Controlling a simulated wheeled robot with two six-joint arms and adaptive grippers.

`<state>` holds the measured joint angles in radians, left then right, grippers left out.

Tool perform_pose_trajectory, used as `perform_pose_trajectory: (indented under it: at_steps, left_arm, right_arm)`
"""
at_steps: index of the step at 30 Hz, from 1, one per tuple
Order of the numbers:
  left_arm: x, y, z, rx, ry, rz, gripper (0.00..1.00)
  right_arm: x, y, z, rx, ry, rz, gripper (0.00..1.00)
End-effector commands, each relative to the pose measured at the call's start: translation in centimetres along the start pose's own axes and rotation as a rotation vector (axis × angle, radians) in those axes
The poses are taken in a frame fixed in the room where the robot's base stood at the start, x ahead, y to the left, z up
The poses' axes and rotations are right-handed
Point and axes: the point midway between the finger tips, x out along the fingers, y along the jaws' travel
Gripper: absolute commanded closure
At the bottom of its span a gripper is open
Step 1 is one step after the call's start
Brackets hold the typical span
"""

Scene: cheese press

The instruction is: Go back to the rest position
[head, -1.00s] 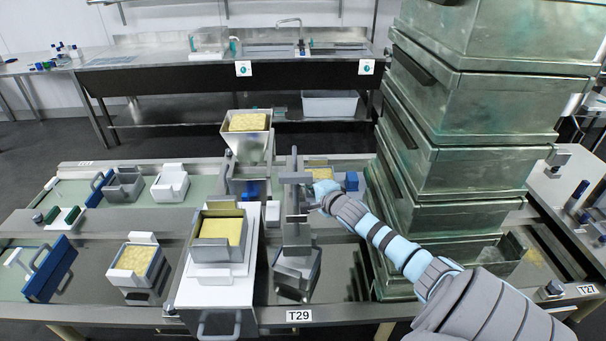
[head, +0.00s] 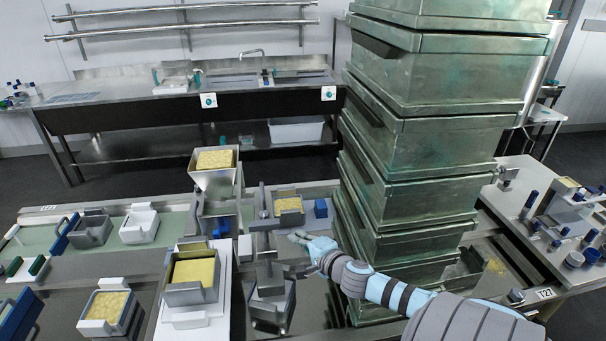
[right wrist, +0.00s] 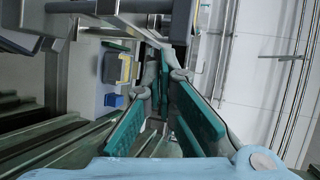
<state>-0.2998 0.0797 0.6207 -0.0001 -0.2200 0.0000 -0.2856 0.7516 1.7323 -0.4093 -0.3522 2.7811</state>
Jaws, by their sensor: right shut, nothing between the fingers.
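My right gripper (head: 298,238) is shut and empty. It is beside the grey metal press (head: 267,255) on the table, just right of its upright in the head view; I cannot tell whether they touch. In the right wrist view its two teal-padded fingers (right wrist: 166,72) come together at the tips with nothing between them. My right arm reaches in from the lower right, in front of the stacked metal bins. My left gripper is not in view.
A tall stack of greenish metal bins (head: 430,150) stands close to my right arm. Left of the press are a mould with yellow cheese (head: 193,272) and a hopper (head: 215,180). A blue block (head: 320,208) sits behind the gripper. A sink counter (head: 240,95) is at the back.

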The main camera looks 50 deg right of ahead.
Motion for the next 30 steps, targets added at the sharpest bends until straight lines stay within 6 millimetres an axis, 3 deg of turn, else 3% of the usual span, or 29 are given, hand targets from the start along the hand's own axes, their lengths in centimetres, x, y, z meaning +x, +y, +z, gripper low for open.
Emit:
perform_pose_trajectory:
  at_steps: [3, 13, 17, 19, 20, 22, 25, 28, 30]
  left_arm:
    - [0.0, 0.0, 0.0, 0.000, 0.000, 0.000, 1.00]
    - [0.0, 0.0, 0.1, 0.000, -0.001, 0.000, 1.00]
    - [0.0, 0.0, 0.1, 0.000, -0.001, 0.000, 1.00]
    - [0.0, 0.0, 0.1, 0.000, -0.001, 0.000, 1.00]
    - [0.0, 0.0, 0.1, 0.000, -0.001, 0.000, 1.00]
    - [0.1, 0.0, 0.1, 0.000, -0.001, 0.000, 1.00]
    - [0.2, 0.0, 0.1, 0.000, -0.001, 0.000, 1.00]
    - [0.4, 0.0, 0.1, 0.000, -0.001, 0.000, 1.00]
    - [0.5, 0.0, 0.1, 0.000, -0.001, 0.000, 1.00]
  right_arm:
    - [-1.1, 0.1, -0.1, 0.000, 0.000, 0.000, 1.00]
    - [-1.2, 0.1, -0.2, -0.023, 0.004, 0.000, 1.00]
    - [-1.2, 0.2, -0.1, -0.310, -0.005, 0.002, 1.00]
    - [-0.9, 2.2, -1.6, -0.613, 0.005, 0.054, 1.00]
    - [-0.9, 3.9, -2.8, -0.760, 0.010, 0.097, 1.00]
    - [-1.5, 9.8, -5.6, -1.106, -0.011, 0.241, 1.00]
    - [-4.5, 20.7, -8.2, -1.511, -0.156, 0.474, 1.00]
    - [-9.4, 31.1, -7.8, -1.753, -0.394, 0.649, 1.00]
    - [-13.8, 37.6, -6.0, -1.838, -0.583, 0.728, 1.00]
